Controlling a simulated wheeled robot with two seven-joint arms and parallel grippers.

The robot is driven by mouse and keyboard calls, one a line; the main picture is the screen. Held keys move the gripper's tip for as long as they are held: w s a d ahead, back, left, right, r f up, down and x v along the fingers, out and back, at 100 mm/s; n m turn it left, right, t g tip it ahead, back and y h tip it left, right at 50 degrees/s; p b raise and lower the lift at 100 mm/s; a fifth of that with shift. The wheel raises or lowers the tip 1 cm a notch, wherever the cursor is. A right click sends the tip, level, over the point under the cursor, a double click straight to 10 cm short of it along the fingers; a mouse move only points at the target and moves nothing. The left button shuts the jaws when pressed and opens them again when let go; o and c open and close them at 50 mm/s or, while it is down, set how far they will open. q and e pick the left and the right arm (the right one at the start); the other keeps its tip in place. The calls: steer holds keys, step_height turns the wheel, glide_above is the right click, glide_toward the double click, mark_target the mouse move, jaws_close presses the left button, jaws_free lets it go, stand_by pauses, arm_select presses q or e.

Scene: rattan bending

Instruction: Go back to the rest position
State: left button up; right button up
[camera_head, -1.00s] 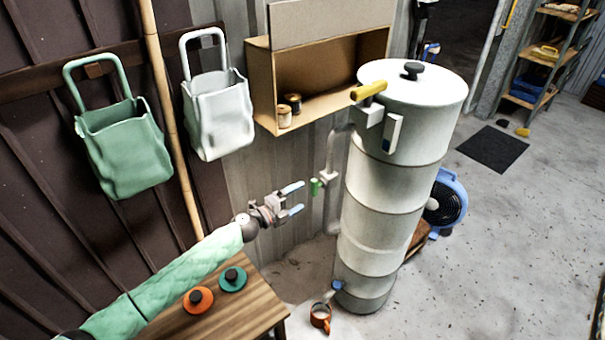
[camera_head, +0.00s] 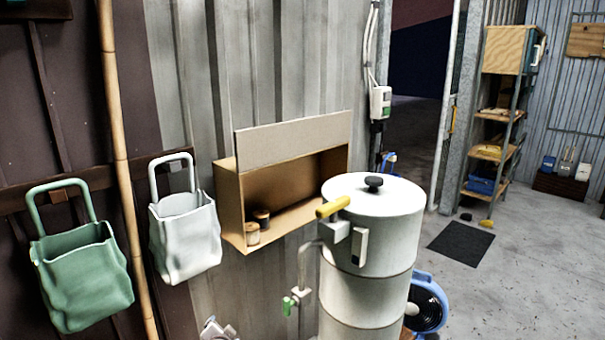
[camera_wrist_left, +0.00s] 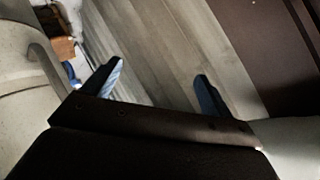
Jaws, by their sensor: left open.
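My left gripper (camera_wrist_left: 160,78) is open in the left wrist view, its two blue-tipped fingers apart with nothing between them. The rest of that arm is out of the frame. The tall white cylinder (camera_head: 368,278) with a yellow handle and black lid knob stands to its right. The white cylinder (camera_wrist_left: 25,100) also fills the left side of the wrist view. My right gripper is not in view.
A green bag (camera_head: 85,285) and a white bag (camera_head: 186,240) hang on the left wall beside a bamboo pole (camera_head: 118,150). An open cardboard box (camera_head: 229,205) holds two spools. A blue fan (camera_head: 428,303) stands behind the cylinder.

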arm_select(q)
steer(key=s+d+f+n+g+h, duration=0.1)
steer(key=s+d+f+n+g, duration=0.1)
steer(key=s+f, duration=0.7)
steer(key=s+d+f+n+g+h, duration=0.1)
steer(key=s+f, duration=0.8)
steer(key=s, duration=1.3)
steer(key=s+d+f+n+g+h, duration=0.1)
steer(key=s+d+f+g, duration=0.3)
steer(key=s, duration=1.2)
step_height(320, 180, down, 6)
steer(key=n+g, duration=0.1)
steer(key=g, duration=0.2)
steer(key=shift+s+d+n, duration=0.15)
steer(key=shift+d+n, duration=0.25)
